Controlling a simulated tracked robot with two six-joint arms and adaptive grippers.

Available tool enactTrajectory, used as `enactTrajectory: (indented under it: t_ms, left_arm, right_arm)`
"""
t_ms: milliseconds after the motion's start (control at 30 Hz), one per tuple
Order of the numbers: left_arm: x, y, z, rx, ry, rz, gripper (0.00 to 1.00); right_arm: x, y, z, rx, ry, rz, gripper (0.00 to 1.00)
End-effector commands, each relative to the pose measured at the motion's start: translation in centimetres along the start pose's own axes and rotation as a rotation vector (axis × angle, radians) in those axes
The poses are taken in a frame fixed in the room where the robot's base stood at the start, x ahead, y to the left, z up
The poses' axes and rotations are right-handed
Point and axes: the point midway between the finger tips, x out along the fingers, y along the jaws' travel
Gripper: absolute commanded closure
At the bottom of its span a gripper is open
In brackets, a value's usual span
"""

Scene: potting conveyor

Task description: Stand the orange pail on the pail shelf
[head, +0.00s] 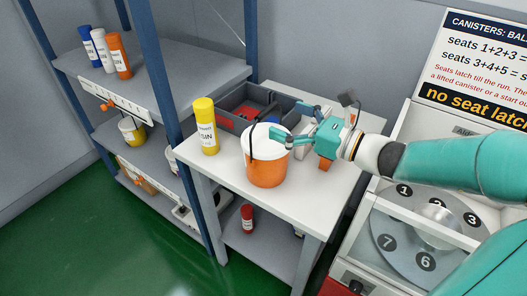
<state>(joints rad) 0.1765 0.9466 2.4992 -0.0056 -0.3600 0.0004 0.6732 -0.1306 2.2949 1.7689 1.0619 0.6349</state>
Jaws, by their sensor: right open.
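The orange pail (267,172) stands upright on the white side table, with a white lid and a dark handle rising at its left. My right gripper (280,128) reaches in from the right and is open. Its fingers overlap the pail's top right in the picture; I cannot tell whether they touch. A shelf rack stands at the left. Its middle shelf (152,165) holds a white-and-yellow pail (132,131), and a partly hidden orange-toned container (135,180) shows below. I cannot tell which shelf is the pail shelf. My left gripper is out of view.
A yellow canister (205,127) stands left of the pail, and a grey divided bin (226,124) lies behind. Blue, white and orange canisters stand on the rack's top shelf (150,70). A numbered dial machine (428,232) is at right.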

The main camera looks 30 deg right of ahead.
Motion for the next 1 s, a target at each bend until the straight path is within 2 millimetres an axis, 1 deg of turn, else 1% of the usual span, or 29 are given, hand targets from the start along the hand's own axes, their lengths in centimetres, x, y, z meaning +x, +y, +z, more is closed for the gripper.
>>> enactTrajectory:
  t_ms: [133,300,400,500,667,700,767,1000]
  left_arm:
    - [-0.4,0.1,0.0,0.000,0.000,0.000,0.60]
    - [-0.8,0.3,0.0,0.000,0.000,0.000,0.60]
    - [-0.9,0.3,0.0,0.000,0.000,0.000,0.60]
    - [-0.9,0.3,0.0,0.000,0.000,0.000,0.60]
    - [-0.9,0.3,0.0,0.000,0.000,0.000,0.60]
    - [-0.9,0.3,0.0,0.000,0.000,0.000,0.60]
    - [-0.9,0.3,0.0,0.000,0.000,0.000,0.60]
    - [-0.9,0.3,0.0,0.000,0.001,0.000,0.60]
  right_arm:
    - [1.4,0.0,0.1,0.001,0.000,0.004,0.00]
    - [4.0,-0.1,0.2,0.002,0.000,0.006,0.00]
    - [5.0,-0.1,0.2,0.001,0.000,0.004,0.00]
    - [5.4,-0.1,0.1,0.001,0.000,0.003,0.00]
    - [5.5,-0.1,0.1,0.001,0.000,0.003,0.00]
    - [5.5,-0.1,0.1,0.001,0.000,0.003,0.02]
    - [5.5,-0.1,0.1,0.001,0.000,0.003,0.12]
    - [5.5,-0.1,0.1,0.001,0.001,0.003,0.52]
